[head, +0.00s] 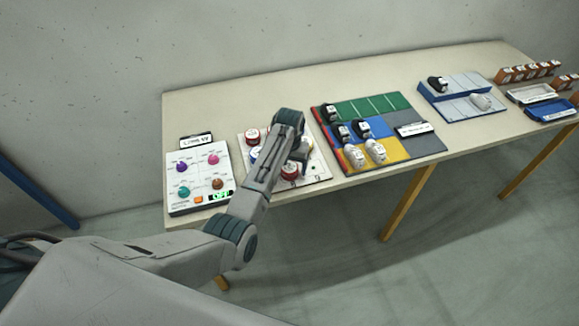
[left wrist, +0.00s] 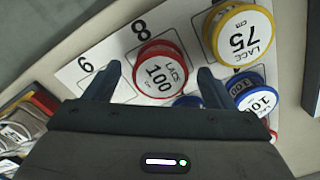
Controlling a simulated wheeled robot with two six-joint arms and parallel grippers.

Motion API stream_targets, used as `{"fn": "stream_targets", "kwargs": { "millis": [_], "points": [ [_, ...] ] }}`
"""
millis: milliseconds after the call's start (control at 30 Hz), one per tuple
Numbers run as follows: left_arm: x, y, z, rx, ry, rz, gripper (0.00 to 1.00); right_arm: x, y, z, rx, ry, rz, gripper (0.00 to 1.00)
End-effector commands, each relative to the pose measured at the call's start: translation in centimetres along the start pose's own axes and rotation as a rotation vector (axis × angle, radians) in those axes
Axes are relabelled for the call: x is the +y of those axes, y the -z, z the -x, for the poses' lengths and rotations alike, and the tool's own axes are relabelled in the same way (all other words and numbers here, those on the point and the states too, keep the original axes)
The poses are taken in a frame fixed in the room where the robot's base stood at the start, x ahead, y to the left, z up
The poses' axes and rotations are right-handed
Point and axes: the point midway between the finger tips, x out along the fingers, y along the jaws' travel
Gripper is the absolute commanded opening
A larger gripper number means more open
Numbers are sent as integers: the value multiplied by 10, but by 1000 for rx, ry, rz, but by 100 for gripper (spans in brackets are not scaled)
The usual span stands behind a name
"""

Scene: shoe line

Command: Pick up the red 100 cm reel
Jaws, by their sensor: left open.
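The red reel marked "LACE 100" (left wrist: 162,72) stands upright on the white numbered board (left wrist: 118,45) in the left wrist view, beside the printed 8. In the head view a red reel (head: 289,172) sits near the board's front edge, partly covered by my arm. My left gripper (left wrist: 159,72) is open, its fingers to either side of the red reel in the picture. I cannot tell whether they touch it. In the head view the gripper (head: 300,158) is over the board. My right gripper is not in view.
A yellow "LACE 75" reel (left wrist: 240,36) and a blue 100 reel (left wrist: 257,98) stand close by on the right. Another red reel (head: 252,134) is at the board's back left. A control panel (head: 199,176) stands left, a coloured shoe board (head: 425,143) right.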

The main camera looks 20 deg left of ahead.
Motion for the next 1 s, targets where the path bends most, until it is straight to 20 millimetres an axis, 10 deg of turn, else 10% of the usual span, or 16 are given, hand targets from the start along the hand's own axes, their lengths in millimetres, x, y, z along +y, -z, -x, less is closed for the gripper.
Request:
{"fn": "stream_targets", "kwargs": {
  "millis": [367, 600, 1000],
  "points": [
    [0, 0, -14, 1, 0, 0, 77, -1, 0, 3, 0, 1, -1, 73],
    [0, 0, -13, 0, 0, 0, 30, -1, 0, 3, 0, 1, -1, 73],
    [0, 0, -10, 1, 0, 0, 29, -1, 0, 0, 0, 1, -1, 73]
  ]
}}
